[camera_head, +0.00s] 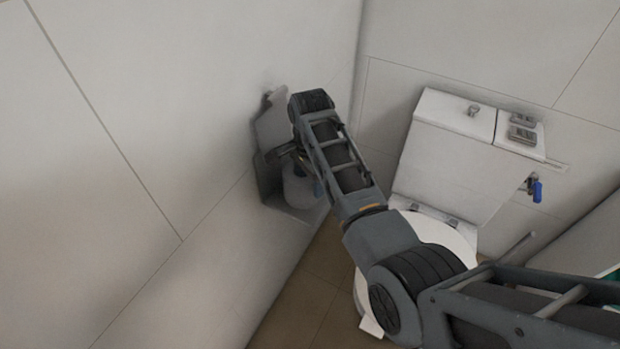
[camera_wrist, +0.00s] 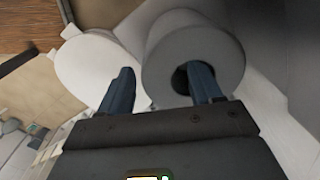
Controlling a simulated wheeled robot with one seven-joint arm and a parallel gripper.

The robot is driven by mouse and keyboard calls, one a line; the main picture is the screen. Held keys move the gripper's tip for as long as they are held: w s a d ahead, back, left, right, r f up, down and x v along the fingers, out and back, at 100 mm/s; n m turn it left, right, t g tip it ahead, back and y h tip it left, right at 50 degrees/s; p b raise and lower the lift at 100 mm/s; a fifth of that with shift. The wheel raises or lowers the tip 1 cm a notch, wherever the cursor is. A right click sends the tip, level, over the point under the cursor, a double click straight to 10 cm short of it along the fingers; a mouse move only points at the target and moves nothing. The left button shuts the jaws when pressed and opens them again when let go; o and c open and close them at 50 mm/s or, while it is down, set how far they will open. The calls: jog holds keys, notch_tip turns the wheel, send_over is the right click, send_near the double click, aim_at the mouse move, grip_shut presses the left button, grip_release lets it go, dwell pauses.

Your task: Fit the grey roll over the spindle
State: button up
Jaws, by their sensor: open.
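The grey roll (camera_wrist: 168,38) is at the top middle of the wrist view, its end with the dark core hole facing me. My gripper (camera_wrist: 163,70) is open. One blue finger reaches into the core hole, and the other is outside the roll on its left, so the roll's wall lies between them. In the head view the roll (camera_head: 297,190) is partly hidden behind my arm, at the grey wall holder (camera_head: 270,130). I cannot make out the spindle, and whether the roll is around it does not show.
The white toilet (camera_head: 445,160) stands right of my arm, with its cistern against the back wall. Its white seat or lid (camera_wrist: 85,72) shows left of the roll in the wrist view. A blue-handled valve (camera_head: 537,190) is on the right. The left wall is close to my gripper.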

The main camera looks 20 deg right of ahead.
jog(key=shift+r, duration=3.9)
